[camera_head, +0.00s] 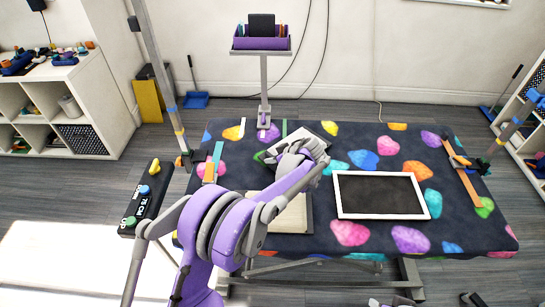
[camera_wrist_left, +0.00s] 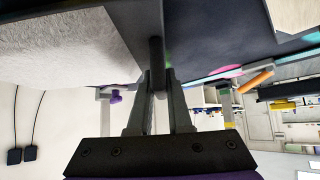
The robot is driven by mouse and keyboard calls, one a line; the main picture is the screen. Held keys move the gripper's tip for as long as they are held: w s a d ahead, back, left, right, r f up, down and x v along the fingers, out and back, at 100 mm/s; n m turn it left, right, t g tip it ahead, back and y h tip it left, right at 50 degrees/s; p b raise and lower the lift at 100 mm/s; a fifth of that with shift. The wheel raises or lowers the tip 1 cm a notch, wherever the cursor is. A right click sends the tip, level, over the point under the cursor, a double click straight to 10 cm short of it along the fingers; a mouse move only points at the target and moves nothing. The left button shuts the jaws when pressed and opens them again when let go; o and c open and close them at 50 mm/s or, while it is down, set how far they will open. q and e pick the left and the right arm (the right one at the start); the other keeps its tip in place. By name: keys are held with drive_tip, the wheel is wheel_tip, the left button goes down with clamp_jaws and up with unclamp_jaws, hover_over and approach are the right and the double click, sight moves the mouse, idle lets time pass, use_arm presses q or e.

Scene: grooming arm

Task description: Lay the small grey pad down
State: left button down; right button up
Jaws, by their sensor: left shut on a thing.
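My left gripper (camera_head: 312,150) reaches over the table (camera_head: 455,225) from the front left. It is shut on the small grey pad (camera_head: 291,137), a pale flat piece largely covered by the hand. In the left wrist view, a pale, rough-textured face, apparently the pad (camera_wrist_left: 70,42), fills the upper left, with the fingers (camera_wrist_left: 157,75) at its dark edge. I cannot tell exactly how far the pad is above the table. My right gripper does not show clearly.
A white-framed dark tray (camera_head: 345,205) lies right of the hand. A beige flat piece (camera_head: 292,222) with a dark edge lies partly under my arm. A purple caddy (camera_head: 260,44) stands on a post behind. Upright posts with clamps stand at both table ends.

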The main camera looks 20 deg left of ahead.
use_arm(q)
drive_tip(key=shift+f, duration=0.4)
idle(0.5)
drive_tip(key=c, duration=0.8)
unclamp_jaws()
drive_tip(key=shift+o, duration=0.2)
drive_tip(key=v, duration=1.1)
drive_tip(key=s+a+r+m+h+p, duration=0.2)
drive_tip(key=s+a+r+m, duration=0.15)
drive_tip(key=s, duration=0.45)
drive_tip(key=s+r+m+t+h+p, duration=0.1)
drive_tip(key=s+m+h+p, duration=0.3)
drive_tip(key=s, duration=2)
drive_tip(key=m+h, duration=0.1)
drive_tip(key=m, duration=0.3)
drive_tip(key=shift+s+d+r+m+h+p, duration=0.3)
drive_tip(key=shift+s+d+m+h+p, duration=0.05)
drive_tip(key=shift+s+d+h, duration=0.05)
